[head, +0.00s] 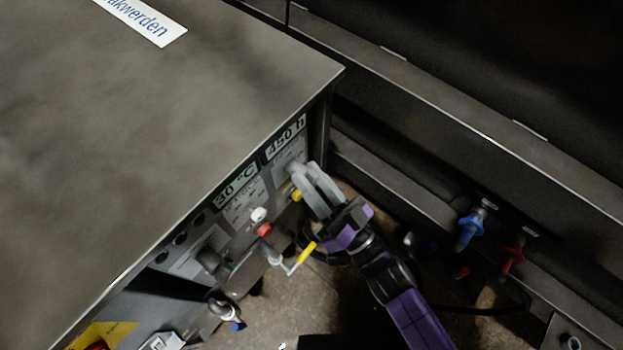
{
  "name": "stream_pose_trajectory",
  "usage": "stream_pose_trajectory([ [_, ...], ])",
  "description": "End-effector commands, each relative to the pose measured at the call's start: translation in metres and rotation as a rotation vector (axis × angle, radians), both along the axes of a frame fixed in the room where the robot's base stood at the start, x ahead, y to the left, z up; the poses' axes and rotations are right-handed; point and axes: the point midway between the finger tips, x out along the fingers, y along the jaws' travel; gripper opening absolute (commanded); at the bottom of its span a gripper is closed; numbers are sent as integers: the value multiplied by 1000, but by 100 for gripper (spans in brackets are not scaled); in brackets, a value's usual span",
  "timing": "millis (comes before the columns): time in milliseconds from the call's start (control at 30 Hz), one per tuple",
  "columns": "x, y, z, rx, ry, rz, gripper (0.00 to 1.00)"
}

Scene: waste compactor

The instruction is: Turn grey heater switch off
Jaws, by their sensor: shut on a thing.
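The control panel (247,208) is on the front side of a large grey metal cabinet. A small light-grey switch (292,168) sits at its upper right, below the "450 h" display (286,138). My gripper (306,180) reaches the panel from the lower right. Its pale grey fingers are shut on this switch and partly hide it. The angle the switch points to cannot be made out. A darker grey knob (210,260) sits further left on the panel, apart from my gripper.
A yellow-handled crank (305,253) juts out below. Blue (470,228) and red (511,256) valves stand at the right.

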Motion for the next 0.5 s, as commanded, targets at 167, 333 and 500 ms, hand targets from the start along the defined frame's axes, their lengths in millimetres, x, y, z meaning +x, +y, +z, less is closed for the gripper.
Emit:
stream_pose_trajectory([
  [167, 0, 0, -2, -91, -112, 0, 0],
  [333, 0, 0, -2, -159, -199, 1, 0],
  [500, 0, 0, -1, -204, -258, 0, 0],
])
